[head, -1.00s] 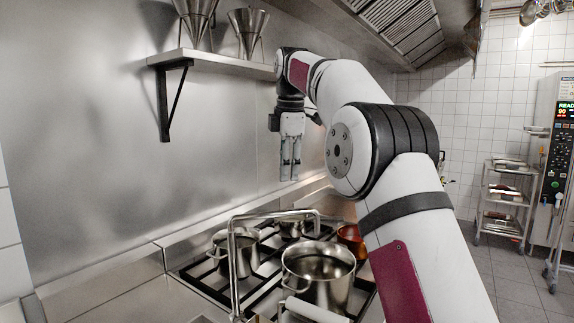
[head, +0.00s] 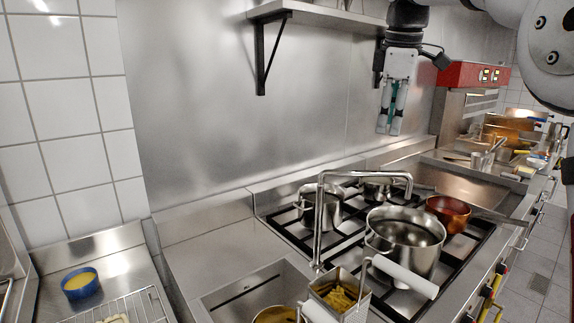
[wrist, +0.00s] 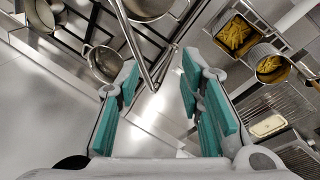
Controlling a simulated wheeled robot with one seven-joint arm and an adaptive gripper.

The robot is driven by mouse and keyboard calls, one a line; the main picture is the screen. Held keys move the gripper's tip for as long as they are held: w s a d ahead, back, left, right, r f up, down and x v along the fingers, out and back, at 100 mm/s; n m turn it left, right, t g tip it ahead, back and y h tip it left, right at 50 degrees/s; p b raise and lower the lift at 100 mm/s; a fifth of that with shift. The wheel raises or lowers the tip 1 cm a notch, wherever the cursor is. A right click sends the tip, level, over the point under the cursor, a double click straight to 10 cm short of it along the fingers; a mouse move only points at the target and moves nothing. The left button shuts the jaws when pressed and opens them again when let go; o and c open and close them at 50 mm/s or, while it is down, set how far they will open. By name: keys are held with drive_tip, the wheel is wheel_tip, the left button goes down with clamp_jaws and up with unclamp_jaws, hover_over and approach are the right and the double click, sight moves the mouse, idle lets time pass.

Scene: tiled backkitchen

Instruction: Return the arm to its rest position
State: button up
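My gripper (head: 390,122) hangs fingers-down in front of the steel back wall, above the rear of the stove in the head view. In the wrist view its teal-padded fingers (wrist: 160,80) stand well apart with nothing between them. The gripper is open and empty. Part of my arm fills the upper right corner of the head view; much of it lies outside the frame.
A stove (head: 345,243) below bears a large pot (head: 405,240), smaller pots and a copper pan (head: 448,212). A tall faucet (head: 320,220) rises at its left. A wall shelf (head: 325,15) is left of the gripper. A fry basket (head: 340,297) sits in front.

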drive_tip(key=s+a+f+m+t, duration=0.1)
drive_tip(key=s+f+m, duration=0.25)
drive_tip(key=s, duration=0.65)
drive_tip(key=s+a+f+m, duration=0.15)
drive_tip(key=s+m, duration=0.25)
drive_tip(key=s, duration=0.5)
drive_tip(key=s+f+m+t, duration=0.1)
drive_tip(key=s+f+m, duration=0.5)
drive_tip(key=s+f, duration=0.7)
drive_tip(key=shift+s+f, duration=0.15)
drive_tip(key=shift+s, duration=0.6)
